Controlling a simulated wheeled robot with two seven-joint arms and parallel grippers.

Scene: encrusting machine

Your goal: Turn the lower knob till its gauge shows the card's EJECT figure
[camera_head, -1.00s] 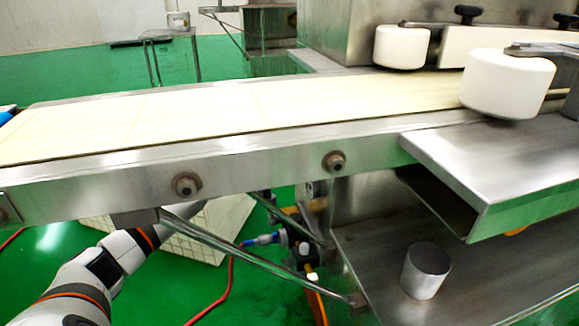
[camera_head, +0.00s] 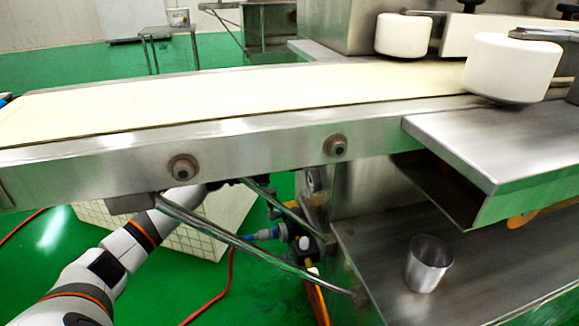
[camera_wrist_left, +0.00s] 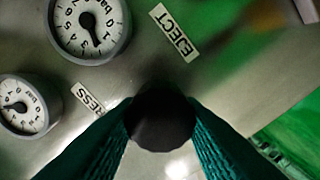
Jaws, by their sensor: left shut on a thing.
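In the left wrist view, my left gripper (camera_wrist_left: 160,135) is shut on a dark round knob (camera_wrist_left: 161,118), with a teal ribbed finger on each side. A larger white-faced gauge (camera_wrist_left: 72,20) is at the upper left, marked in bar, its dark needle pointing down in the picture. A smaller gauge (camera_wrist_left: 30,108) is at the left edge, its needle pointing left. An EJECT label (camera_wrist_left: 174,32) is beside the larger gauge. A second label (camera_wrist_left: 88,98), partly hidden, reads "RESS". In the head view my left gripper is hidden behind the conveyor. No card with figures shows.
In the head view, the conveyor (camera_head: 250,145) crosses above my left arm. A slanted metal brace (camera_head: 240,243) runs beneath it. A metal cup (camera_head: 428,262) stands on the lower steel shelf (camera_head: 480,265) at right. A red hose (camera_head: 222,290) lies on the green floor.

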